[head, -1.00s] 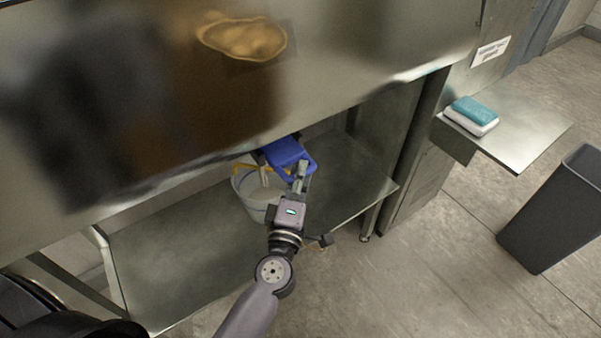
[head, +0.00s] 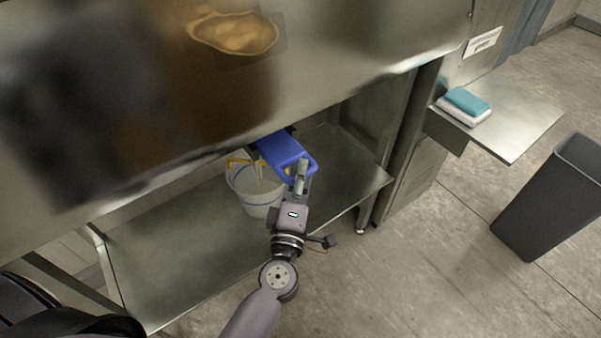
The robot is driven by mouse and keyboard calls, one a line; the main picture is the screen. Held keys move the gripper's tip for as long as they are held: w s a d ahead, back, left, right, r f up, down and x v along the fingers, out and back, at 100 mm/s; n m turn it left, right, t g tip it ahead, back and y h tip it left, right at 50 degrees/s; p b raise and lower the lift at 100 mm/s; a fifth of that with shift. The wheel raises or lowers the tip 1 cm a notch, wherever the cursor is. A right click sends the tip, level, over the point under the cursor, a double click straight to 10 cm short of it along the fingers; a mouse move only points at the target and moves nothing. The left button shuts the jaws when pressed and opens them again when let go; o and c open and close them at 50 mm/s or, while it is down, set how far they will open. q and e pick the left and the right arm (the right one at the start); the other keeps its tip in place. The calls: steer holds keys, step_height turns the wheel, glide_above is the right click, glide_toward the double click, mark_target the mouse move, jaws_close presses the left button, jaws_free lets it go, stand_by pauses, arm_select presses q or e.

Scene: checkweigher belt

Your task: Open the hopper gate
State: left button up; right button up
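The hopper gate is a blue slide plate with a looped handle (head: 280,151), sticking out from under the lower edge of the steel hopper housing (head: 330,60). My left gripper (head: 301,176) is at the outer end of the blue loop and appears shut on its bar. The fingertips are small and partly overlap the handle. A white bucket (head: 262,200) with a yellow handle stands below the gate. A thin pale streak shows above the bucket's mouth; I cannot tell what it is. My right gripper is not in view.
The bucket stands on a steel lower shelf (head: 190,255). At right, a small side shelf (head: 515,125) holds a teal-and-white stack (head: 465,104). A dark grey bin (head: 550,200) stands on the floor. The floor in front of the shelf is clear.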

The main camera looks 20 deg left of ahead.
arm_select(q)
steer(key=shift+o, duration=0.8)
steer(key=s+d+f, duration=0.1)
steer(key=s, duration=1.1)
steer(key=shift+d+f, duration=0.2)
steer(key=shift+w, duration=0.1)
